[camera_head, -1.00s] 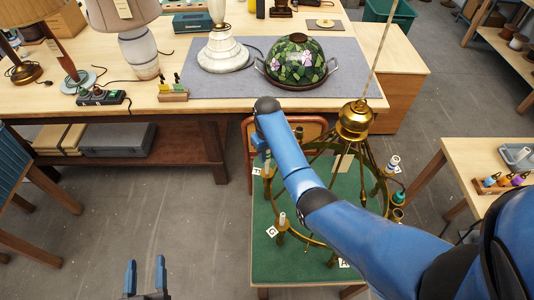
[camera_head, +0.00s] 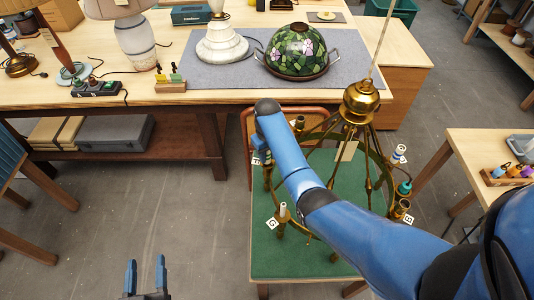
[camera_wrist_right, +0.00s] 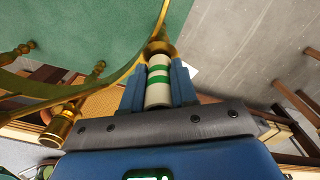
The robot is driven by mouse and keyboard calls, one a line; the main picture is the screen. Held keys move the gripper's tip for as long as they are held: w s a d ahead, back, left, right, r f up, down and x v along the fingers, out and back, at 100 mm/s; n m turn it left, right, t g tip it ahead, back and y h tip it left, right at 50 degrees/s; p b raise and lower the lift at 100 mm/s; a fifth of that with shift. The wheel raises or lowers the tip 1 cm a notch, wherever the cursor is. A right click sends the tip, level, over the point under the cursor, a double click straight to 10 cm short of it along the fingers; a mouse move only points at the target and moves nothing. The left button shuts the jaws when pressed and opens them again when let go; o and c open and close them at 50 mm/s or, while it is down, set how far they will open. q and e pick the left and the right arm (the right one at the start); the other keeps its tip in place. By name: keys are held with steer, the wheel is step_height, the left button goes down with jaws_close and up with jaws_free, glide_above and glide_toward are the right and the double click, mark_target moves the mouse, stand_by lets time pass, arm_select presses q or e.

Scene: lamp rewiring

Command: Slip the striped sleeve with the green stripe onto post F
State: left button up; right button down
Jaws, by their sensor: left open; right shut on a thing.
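The striped sleeve (camera_wrist_right: 158,88), white with green bands, is between the fingers of my right gripper (camera_wrist_right: 158,78) in the right wrist view. My right gripper is shut on it. The sleeve's far end meets or overlaps a brass cup (camera_wrist_right: 158,47) on a chandelier arm; I cannot tell whether a post is inside the sleeve. In the head view my right gripper (camera_head: 262,150) is at the left side of the brass chandelier (camera_head: 361,101), beside a small white tag (camera_head: 256,161) too small to read. My left gripper (camera_head: 145,273) is open and empty above the floor.
The chandelier stands over a green-topped table (camera_head: 300,258). Its post tagged G (camera_head: 283,210) is nearer, and more cups are on the right. A workbench (camera_head: 150,98) with lamps runs behind. A side table (camera_head: 478,145) at right holds a tray of coloured sleeves (camera_head: 508,173).

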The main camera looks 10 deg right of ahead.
steer(key=shift+w+f, duration=0.1)
steer(key=shift+f, duration=0.15)
steer(key=shift+r, duration=0.1)
stand_by(0.5)
steer(key=shift+f, duration=0.2)
stand_by(0.5)
steer(key=c, duration=0.8)
jaws_free()
steer(key=shift+r, duration=0.1)
